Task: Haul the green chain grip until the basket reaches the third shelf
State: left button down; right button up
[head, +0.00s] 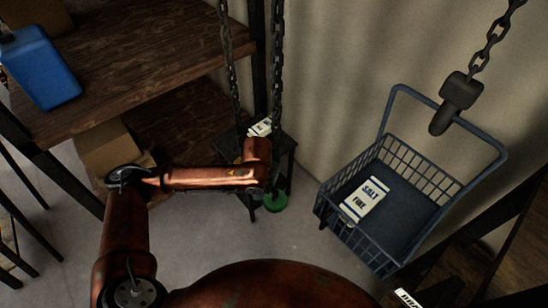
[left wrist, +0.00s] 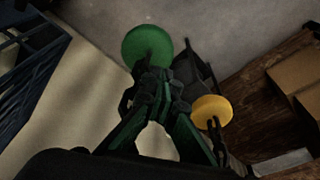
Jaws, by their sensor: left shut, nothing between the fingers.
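The green chain grip (head: 275,202) is a round disc low on a hanging dark chain (head: 277,70). It also shows in the left wrist view (left wrist: 147,46), just beyond the fingertips. My left gripper (left wrist: 154,80) is shut and empty, its tips close to the disc; I cannot tell whether they touch it. In the head view its wrist hides much of it. A yellow disc (left wrist: 211,111) hangs beside the fingers. The blue-grey wire basket (head: 405,195) hangs from a hook (head: 457,100) on the right and holds a white salt packet (head: 364,200).
Wooden shelves (head: 130,60) on a dark frame stand at the left, with a blue jug (head: 40,68) and cardboard boxes (head: 107,147). Another dark frame is at lower right.

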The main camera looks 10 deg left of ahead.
pick_arm(q)
jog(key=shift+w+d+p+v, duration=0.15)
jog(key=shift+p+v, duration=0.15)
jog(key=shift+v, duration=0.5)
jog(key=shift+w+d+p+v, duration=0.1)
jog(key=shift+p+v, duration=0.2)
jog(key=shift+v, duration=0.5)
jog(key=shift+r, duration=0.1)
jog(key=shift+w+v, duration=0.25)
jog(key=shift+v, duration=0.95)
jog(key=shift+w+v, duration=0.25)
jog(key=shift+v, duration=1)
jog(key=shift+r, duration=0.1)
